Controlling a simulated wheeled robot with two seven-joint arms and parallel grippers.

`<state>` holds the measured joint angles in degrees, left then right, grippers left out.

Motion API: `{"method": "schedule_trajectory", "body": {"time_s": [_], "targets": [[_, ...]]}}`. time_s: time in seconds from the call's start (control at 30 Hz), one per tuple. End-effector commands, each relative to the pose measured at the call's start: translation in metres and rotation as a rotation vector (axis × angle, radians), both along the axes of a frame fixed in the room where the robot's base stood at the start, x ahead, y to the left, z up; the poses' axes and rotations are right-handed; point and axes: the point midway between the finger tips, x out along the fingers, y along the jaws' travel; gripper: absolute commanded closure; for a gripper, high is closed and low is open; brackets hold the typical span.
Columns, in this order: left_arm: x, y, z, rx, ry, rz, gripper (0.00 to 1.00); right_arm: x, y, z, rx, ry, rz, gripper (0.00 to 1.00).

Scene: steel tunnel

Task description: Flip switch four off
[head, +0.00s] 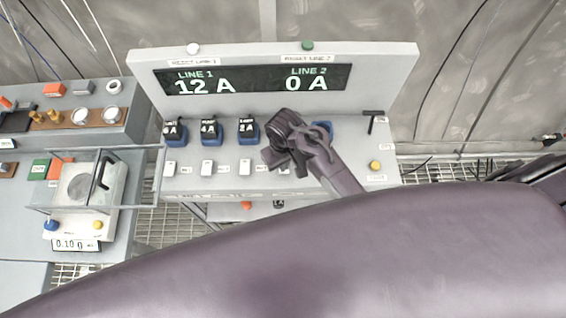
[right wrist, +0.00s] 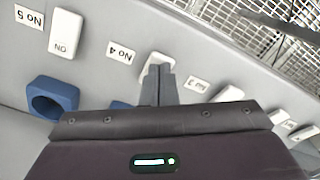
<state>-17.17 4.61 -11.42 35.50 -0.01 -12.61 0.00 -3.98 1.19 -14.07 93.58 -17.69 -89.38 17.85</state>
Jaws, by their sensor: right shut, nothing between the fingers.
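Switch four (right wrist: 152,66) is a white rocker beside the label "No 4" (right wrist: 121,52) in the right wrist view. My right gripper's fingers (right wrist: 165,78) are shut and empty, with their tips right at this switch and covering part of it. I cannot tell whether they touch it, or which way it is set. In the head view the right gripper (head: 272,157) is over the right part of the switch row and hides switch four. My left gripper is not in view.
The panel's display (head: 252,80) reads LINE 1 12 A and LINE 2 0 A. Switch five (right wrist: 65,32), marked ON, and another switch (right wrist: 230,94) flank switch four. An empty blue socket (right wrist: 52,98) is close by. A wire-framed scale (head: 80,190) stands left.

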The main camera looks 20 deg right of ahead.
Motion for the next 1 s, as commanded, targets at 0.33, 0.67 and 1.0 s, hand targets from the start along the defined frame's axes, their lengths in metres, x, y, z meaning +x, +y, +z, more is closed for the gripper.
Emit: {"method": "schedule_trajectory", "body": {"time_s": [0.33,0.67,1.0], "targets": [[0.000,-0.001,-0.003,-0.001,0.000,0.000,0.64,0.000,0.000,-0.006,-0.001,0.000,0.000,1.00],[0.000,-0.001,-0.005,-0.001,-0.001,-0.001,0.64,0.000,0.000,-0.011,-0.001,0.001,0.000,1.00],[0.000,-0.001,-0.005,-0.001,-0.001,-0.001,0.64,0.000,0.000,-0.014,0.000,0.001,0.000,1.00]]}}
